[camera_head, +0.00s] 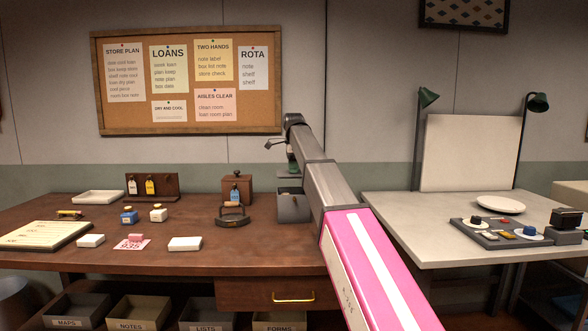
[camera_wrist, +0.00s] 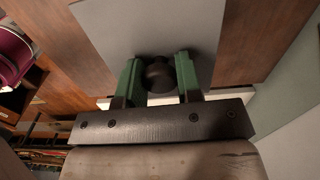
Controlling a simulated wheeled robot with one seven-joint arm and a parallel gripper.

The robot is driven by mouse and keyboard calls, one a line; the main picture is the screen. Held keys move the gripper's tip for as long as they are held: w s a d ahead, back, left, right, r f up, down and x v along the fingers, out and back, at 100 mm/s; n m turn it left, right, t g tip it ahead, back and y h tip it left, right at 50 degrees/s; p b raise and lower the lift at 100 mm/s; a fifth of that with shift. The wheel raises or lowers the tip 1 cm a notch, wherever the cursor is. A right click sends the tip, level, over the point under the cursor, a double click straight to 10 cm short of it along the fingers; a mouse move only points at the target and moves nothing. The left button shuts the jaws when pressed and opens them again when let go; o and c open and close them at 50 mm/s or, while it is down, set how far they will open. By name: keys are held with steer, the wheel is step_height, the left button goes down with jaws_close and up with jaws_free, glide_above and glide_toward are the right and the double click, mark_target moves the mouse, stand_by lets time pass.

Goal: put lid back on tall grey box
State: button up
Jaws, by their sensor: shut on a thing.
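The tall grey box (camera_head: 292,210) stands on the brown table, partly hidden behind my arm. My gripper (camera_head: 292,167) is above it, with its green fingers pointing down. In the wrist view my gripper (camera_wrist: 158,78) is shut on the dark round knob (camera_wrist: 159,75) of a flat grey lid (camera_wrist: 150,28). In the head view the lid appears as a thin grey edge just above the box, and the two look apart. My arm hides part of both, so exact alignment cannot be told.
Left of the box are a dark iron (camera_head: 233,216) and a brown wooden box with a blue tag (camera_head: 237,188). A white block (camera_head: 185,244) lies nearer the front. The pale table (camera_head: 430,215) on the right holds a plate and a tray.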

steer(key=shift+f, duration=2.9)
steer(key=shift+f, duration=0.4)
steer(key=o, duration=1.5)
steer(key=shift+r, duration=0.1)
steer(key=shift+r, duration=3.4)
jaws_close()
